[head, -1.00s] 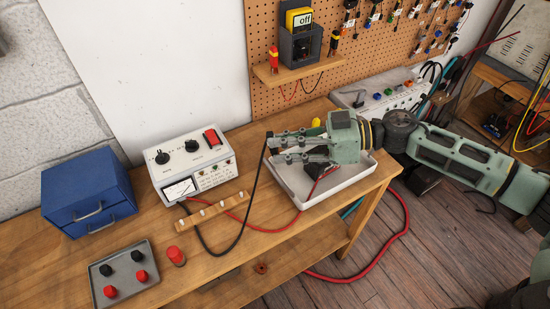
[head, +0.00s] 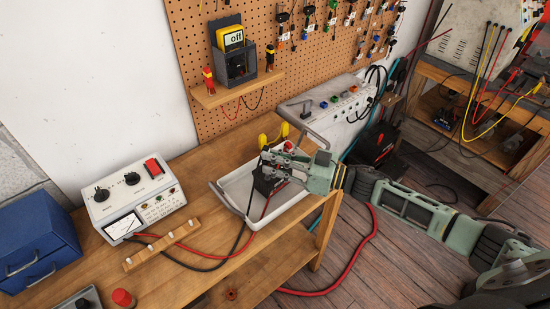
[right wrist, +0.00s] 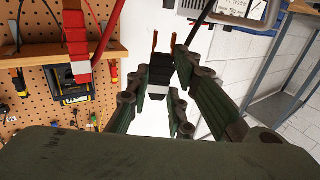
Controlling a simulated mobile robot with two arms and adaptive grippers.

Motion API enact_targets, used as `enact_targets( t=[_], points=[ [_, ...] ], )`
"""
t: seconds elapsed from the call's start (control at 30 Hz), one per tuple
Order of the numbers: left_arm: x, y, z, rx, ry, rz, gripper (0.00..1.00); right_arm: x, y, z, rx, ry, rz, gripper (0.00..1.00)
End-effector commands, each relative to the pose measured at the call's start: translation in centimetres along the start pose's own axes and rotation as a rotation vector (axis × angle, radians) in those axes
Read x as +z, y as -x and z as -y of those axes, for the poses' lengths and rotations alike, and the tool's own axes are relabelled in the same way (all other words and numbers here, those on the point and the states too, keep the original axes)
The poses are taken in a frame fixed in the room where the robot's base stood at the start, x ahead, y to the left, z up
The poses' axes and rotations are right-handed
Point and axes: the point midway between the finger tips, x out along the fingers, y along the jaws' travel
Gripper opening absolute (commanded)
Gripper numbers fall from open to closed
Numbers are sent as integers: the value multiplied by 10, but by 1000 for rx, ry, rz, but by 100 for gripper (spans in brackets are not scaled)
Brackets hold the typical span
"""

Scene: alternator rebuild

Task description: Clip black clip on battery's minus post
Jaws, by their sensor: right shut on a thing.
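My right gripper (head: 272,162) is shut on the black clip, over the white tray (head: 233,190). In the right wrist view the black clip (right wrist: 159,75) sits between the fingers, its copper jaws clear of them. A black battery (head: 268,186) stands in the tray below the gripper, partly hidden by it. The minus post is hidden, and I cannot tell whether the clip touches it. The red clip (right wrist: 77,40) with its red cable is beside the black one in the right wrist view; its red top (head: 288,146) shows behind my gripper. My left gripper is not in view.
A white meter box (head: 135,195) and a peg rail (head: 160,246) stand left of the tray, with red and black cables running past them. A blue drawer box (head: 35,240) is farther left. A shelf (head: 237,88) holds a multimeter above the bench.

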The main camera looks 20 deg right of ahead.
Motion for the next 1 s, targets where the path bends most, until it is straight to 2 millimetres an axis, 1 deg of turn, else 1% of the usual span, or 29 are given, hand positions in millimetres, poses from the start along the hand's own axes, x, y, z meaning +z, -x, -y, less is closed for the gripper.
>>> enact_targets(
  t=[0.03,0.1,0.57,0.83,1.0],
  points=[
    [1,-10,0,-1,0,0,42,10,0,0,0,0,-1,7],
    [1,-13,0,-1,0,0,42,13,0,0,0,1,0,7],
    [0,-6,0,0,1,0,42,10,1,1,-1,-1,1,7],
    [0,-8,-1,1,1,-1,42,12,1,1,-1,0,1,7],
    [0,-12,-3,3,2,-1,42,18,1,1,-1,0,1,7]
  ],
)
